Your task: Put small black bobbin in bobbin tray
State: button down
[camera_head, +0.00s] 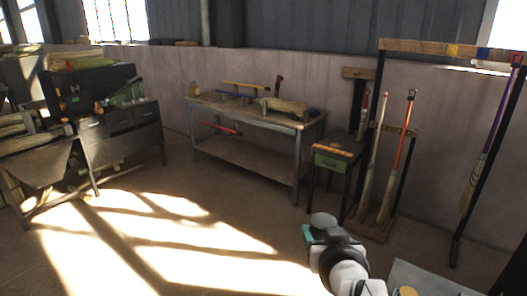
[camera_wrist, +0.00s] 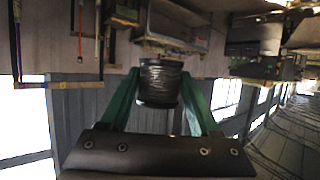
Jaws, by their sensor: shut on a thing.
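A small black bobbin (camera_wrist: 160,83), wound with dark strand, shows in the wrist view between the two teal fingers of my gripper (camera_wrist: 161,90). The fingers are shut on its sides, and it is clear of any surface. In the head view my gripper (camera_head: 309,236) is at the lower middle, out over the floor, with one teal finger showing. A round grey disc there (camera_head: 323,219) may be the bobbin's end; I cannot tell for sure. I cannot make out the bobbin tray in either view.
A workbench (camera_head: 255,118) with tools and a log-like piece stands against the back wall. A small green-drawer stand (camera_head: 334,163) is right of it, beside a broom rack (camera_head: 430,45). A dark cabinet bench (camera_head: 118,125) is at left. The sunlit floor between is open.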

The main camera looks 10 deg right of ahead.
jog(key=s+d+f+m+h, duration=0.1)
jog(key=d+f, duration=0.2)
jog(key=d, duration=0.4)
jog(key=s+d+f+m+g+h, duration=0.1)
jog(key=d+f+m+h, duration=0.1)
jog(key=d, duration=0.5)
jog(key=s+d+f+m+h, duration=0.1)
jog(key=d+f, duration=0.2)
jog(key=d, duration=0.4)
jog(key=s+d+f+m+g+h, duration=0.3)
jog(key=s+d+f, duration=0.8)
jog(key=s+d, duration=0.3)
jog(key=w+f, duration=0.2)
jog(key=w, duration=0.2)
jog(key=w+f, duration=0.2)
jog(key=w, duration=0.1)
jog(key=w+a+f, duration=0.1)
jog(key=w+f, duration=0.1)
jog(key=w, duration=0.2)
jog(key=shift+w, duration=0.35)
jog(key=f, duration=0.4)
jog(key=shift+w, duration=0.25)
jog(key=shift+f, duration=0.1)
jog(key=shift+f, duration=0.1)
jog(key=shift+f, duration=0.5)
